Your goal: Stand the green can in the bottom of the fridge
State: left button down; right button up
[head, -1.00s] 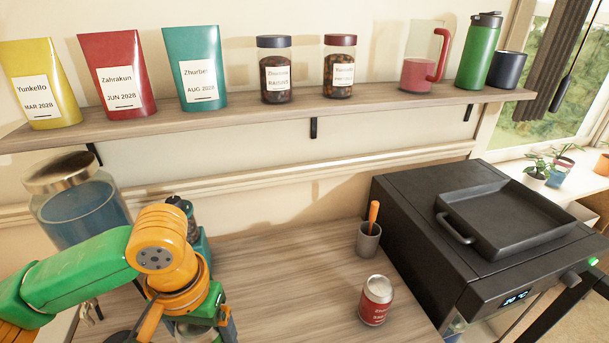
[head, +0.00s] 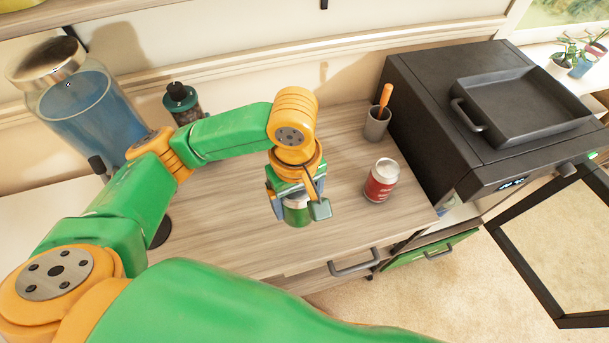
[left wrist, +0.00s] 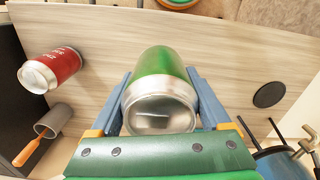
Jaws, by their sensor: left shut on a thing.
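The green can (head: 296,216) is gripped in my left gripper (head: 297,204), over the front part of the wooden counter. In the left wrist view the can (left wrist: 161,85) lies between the two fingers, its silver end facing the camera. Whether it touches the counter I cannot tell. The fridge (head: 425,110) is the black box at the right end of the counter, with a lit display. Its black-framed glass door (head: 515,270) stands open to the right. The fridge's inside is mostly hidden. My right gripper is not in view.
A red can (head: 381,181) stands on the counter between my left gripper and the fridge. Behind it is a grey cup (head: 376,125) with an orange-handled tool. A black tray (head: 525,105) sits on the fridge. A large blue jar (head: 85,110) stands at left.

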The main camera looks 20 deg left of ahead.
pick_arm(q)
jog(key=w+a+f, duration=0.1)
jog(key=w+f, duration=0.2)
jog(key=w+a+f, duration=0.1)
jog(key=w+f, duration=0.2)
jog(key=f, duration=0.1)
jog(key=w+a+f+b, duration=0.1)
jog(key=w+a+f, duration=0.1)
jog(key=w+f, duration=0.1)
jog(key=shift+a+f, duration=0.1)
jog(key=shift+f, duration=0.55)
grip_release()
jog(key=shift+s+f, duration=0.1)
